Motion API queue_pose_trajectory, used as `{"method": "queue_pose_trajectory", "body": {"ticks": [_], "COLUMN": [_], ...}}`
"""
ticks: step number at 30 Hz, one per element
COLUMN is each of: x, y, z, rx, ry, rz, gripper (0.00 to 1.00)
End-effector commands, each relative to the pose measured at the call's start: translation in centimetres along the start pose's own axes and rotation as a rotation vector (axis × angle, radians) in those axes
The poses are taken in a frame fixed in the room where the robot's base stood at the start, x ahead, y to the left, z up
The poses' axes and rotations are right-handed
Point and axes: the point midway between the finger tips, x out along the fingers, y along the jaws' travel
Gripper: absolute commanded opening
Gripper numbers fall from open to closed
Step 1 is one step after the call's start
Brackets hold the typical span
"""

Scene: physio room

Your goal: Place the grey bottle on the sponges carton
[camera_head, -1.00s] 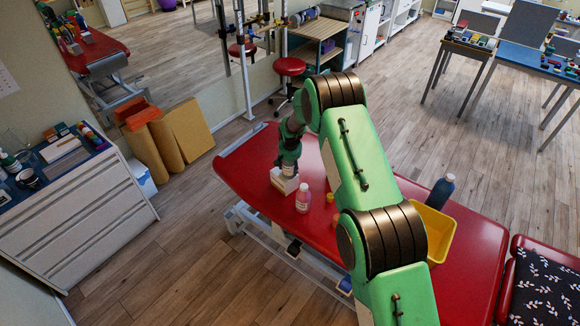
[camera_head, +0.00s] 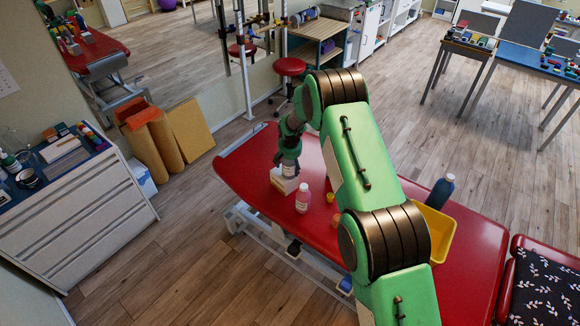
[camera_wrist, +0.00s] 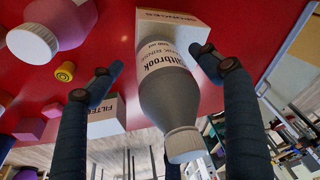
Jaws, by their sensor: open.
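The grey bottle (camera_wrist: 170,95), with a white cap and a white label, stands on a white carton (camera_wrist: 197,30) whose upside-down print seems to read sponges. In the wrist view its base meets the carton top. In the head view the bottle (camera_head: 289,170) appears upright on the carton (camera_head: 283,183), near the far left part of the red couch. My gripper (camera_wrist: 163,74) is open, one finger on each side of the bottle, with visible gaps. In the head view my gripper (camera_head: 290,157) is just above the bottle and hides its top.
A pink bottle (camera_head: 302,198) stands close by on the red couch (camera_head: 240,165). A small yellow object (camera_wrist: 65,71) and a carton marked FILTER (camera_wrist: 106,118) are near too. A yellow bin (camera_head: 437,232) and a dark blue bottle (camera_head: 440,191) are farther right, beyond my arm.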

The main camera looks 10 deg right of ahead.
Motion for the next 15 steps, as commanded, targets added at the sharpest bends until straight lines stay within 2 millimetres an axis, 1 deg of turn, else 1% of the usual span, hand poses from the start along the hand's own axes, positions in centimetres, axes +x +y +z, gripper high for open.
{"method": "queue_pose_trajectory", "body": {"ticks": [1, 15], "x": [-0.7, -7.1], "y": [0.0, 0.0], "z": [-0.1, -0.1], "rx": [0.000, 0.000], "ry": [0.002, 0.003], "rz": [-0.001, -0.001], "gripper": [0.77, 0.77]}}
